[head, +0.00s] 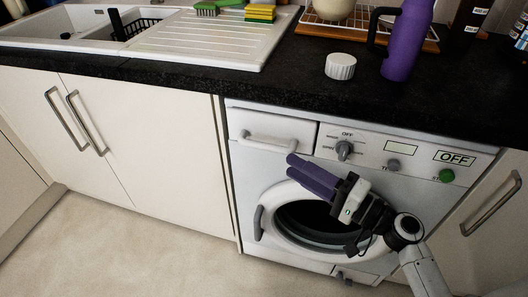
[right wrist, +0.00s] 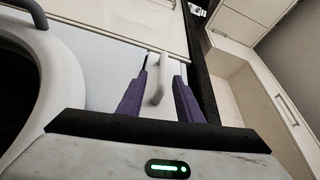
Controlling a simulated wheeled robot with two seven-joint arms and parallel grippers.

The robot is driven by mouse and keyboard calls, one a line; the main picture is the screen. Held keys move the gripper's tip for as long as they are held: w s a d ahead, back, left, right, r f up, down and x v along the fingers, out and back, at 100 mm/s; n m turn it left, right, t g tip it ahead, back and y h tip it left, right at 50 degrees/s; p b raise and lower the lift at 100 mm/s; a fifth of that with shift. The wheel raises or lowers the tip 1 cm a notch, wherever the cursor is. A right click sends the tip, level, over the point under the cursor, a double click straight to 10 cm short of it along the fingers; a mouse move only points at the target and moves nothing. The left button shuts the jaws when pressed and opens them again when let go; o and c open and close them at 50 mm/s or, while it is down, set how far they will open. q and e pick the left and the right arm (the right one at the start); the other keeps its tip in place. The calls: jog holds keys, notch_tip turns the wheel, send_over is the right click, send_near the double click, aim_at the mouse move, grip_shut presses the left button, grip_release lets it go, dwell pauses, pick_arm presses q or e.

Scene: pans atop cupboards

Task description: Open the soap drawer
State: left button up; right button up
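The soap drawer (head: 265,127) is the white panel at the top left of the washing machine (head: 245,185). It is closed, flush with the front, and has a white bar handle (head: 270,138). My right gripper (head: 292,164) has purple fingers pointing up and left, in front of the machine just below and right of the handle. In the right wrist view the fingers are apart, and the handle (right wrist: 158,88) shows between them; nothing is gripped. I cannot tell whether a finger touches it. My left gripper is out of view.
The round door (head: 275,195) is partly hidden by my right arm. A knob (head: 344,150) and a green button (head: 446,175) sit on the panel. The dark counter (head: 290,84) overhangs above, holding a white lid (head: 340,66) and purple bottle (head: 408,40). Cupboards flank the machine.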

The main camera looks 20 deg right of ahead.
aim_at(264, 146)
jog(key=x, duration=0.3)
jog(key=p+x, duration=0.1)
jog(key=x, duration=0.6)
jog(key=shift+w+r, duration=0.15)
jog(key=shift+r, duration=0.25)
jog(key=shift+c, duration=0.5)
grip_shut()
